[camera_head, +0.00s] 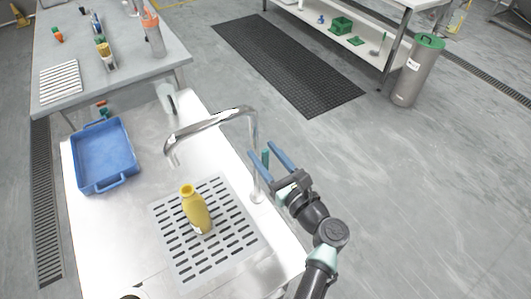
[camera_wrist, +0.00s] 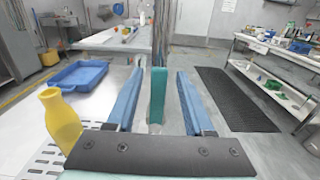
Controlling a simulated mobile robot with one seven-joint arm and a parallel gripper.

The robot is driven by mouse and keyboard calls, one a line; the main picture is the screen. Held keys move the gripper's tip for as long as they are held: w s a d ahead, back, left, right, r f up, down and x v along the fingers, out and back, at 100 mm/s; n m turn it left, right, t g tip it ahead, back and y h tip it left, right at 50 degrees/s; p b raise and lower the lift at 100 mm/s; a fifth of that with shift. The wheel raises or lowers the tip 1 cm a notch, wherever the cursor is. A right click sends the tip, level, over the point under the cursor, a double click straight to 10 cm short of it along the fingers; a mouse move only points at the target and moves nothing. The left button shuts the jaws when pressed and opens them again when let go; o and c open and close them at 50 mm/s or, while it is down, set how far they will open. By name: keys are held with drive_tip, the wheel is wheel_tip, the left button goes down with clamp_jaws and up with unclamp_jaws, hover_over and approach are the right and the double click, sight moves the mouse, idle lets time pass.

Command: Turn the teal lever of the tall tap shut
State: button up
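The tall tap (camera_head: 253,130) is a chrome pipe with a spout arching left over the steel counter; part of its pipe shows in the wrist view (camera_wrist: 168,30). Its teal lever (camera_wrist: 157,95) stands upright in the wrist view, between my two blue fingers. In the head view the lever (camera_head: 265,158) is a small teal piece beside the pipe. My gripper (camera_head: 266,149) is open, with one finger on each side of the lever. In the wrist view my gripper (camera_wrist: 157,80) shows gaps between the lever and both fingers.
A yellow bottle (camera_head: 196,209) stands on the slotted drain grate (camera_head: 178,262) under the spout. A blue tray (camera_head: 104,155) sits at the counter's left. A table with tools (camera_head: 120,72) is behind.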

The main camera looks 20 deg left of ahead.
drive_tip(key=v, duration=1.3)
drive_tip(key=shift+b, duration=0.4)
